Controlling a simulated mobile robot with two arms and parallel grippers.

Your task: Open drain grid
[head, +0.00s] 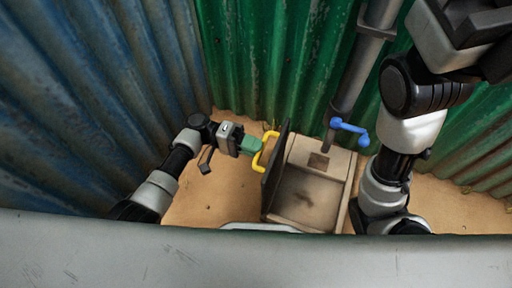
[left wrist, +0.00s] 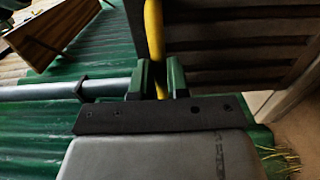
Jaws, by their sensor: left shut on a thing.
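The drain grid (head: 274,172) is a dark panel with a yellow handle (head: 258,160). It stands steeply raised at the left edge of a pale box-like drain (head: 344,168), whose brownish inside shows. My left gripper (head: 259,147) has green fingertips and is shut on the yellow handle, left of the grid. In the left wrist view, the handle (left wrist: 153,30) passes between the fingers (left wrist: 161,78), and the dark slatted grid (left wrist: 240,40) fills the upper right. My right arm shows at the right in the head view, but its gripper is not visible.
A grey pipe (head: 357,80) comes down behind the drain, with a blue lever (head: 349,127) near its foot. Green corrugated wall (head: 265,50) stands behind and blue corrugated wall (head: 90,90) at left. A grey ledge (head: 250,262) crosses the front. Sandy ground (head: 205,190) lies left of the drain.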

